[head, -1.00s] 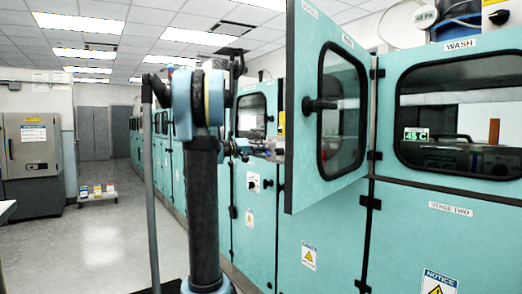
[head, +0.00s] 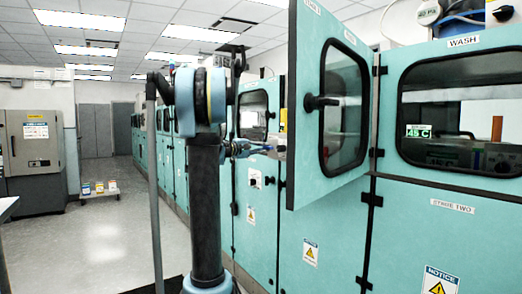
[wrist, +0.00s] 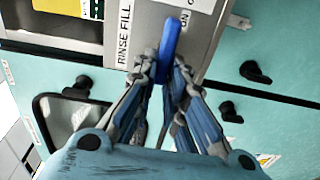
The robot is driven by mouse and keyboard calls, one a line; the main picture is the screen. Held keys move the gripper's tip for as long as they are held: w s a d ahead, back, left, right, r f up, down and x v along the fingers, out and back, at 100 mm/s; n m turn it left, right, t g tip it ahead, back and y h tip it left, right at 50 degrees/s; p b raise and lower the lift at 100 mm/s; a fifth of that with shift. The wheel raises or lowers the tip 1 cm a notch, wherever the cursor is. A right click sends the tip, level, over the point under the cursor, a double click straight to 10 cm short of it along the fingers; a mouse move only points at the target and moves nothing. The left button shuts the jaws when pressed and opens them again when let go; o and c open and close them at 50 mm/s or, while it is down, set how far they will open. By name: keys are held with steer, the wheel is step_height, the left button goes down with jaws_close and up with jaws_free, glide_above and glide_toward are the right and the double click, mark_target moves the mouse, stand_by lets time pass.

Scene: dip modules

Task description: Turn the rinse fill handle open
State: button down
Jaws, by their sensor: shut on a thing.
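The rinse fill handle is a blue lever (wrist: 171,38) in the wrist view, beside an upright "RINSE FILL" label (wrist: 124,35). Another label that seems to end in "N" (wrist: 184,20) is on its right, partly cut off. My gripper (wrist: 165,68) is shut on the blue lever, with one finger on each side of it. The lever's upper end sticks out past the fingertips, leaning slightly right. Its lower part runs down between the fingers. In the head view my gripper (head: 243,149) is small, against the teal machine front, and the lever cannot be made out.
An open teal door with a window (head: 343,105) juts out to the right of my gripper. The "WASH" cabinet (head: 465,110) is beyond it. Dark door knobs (wrist: 255,72) show in the wrist view. The floor (head: 105,240) on the left is clear, with a low trolley (head: 98,192) farther back.

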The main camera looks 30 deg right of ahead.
steer(key=shift+w+a+f+n, duration=0.1)
steer(key=shift+n, duration=0.2)
steer(key=c, duration=1.6)
jaws_free()
steer(key=shift+c, duration=0.2)
steer(key=a, duration=1.2)
steer(key=shift+s, duration=0.45)
steer(key=s+a+f+y, duration=0.9)
steer(key=s+a+f, duration=0.7)
steer(key=f, duration=0.3)
steer(key=s+a+f+m+y, duration=0.1)
steer(key=s+a+f+y, duration=0.8)
steer(key=s+a+f, duration=0.7)
step_height(320, 180, down, 3)
steer(key=shift+s+a+r+t, duration=0.15)
steer(key=shift+s+t, duration=0.15)
steer(key=shift+s, duration=0.25)
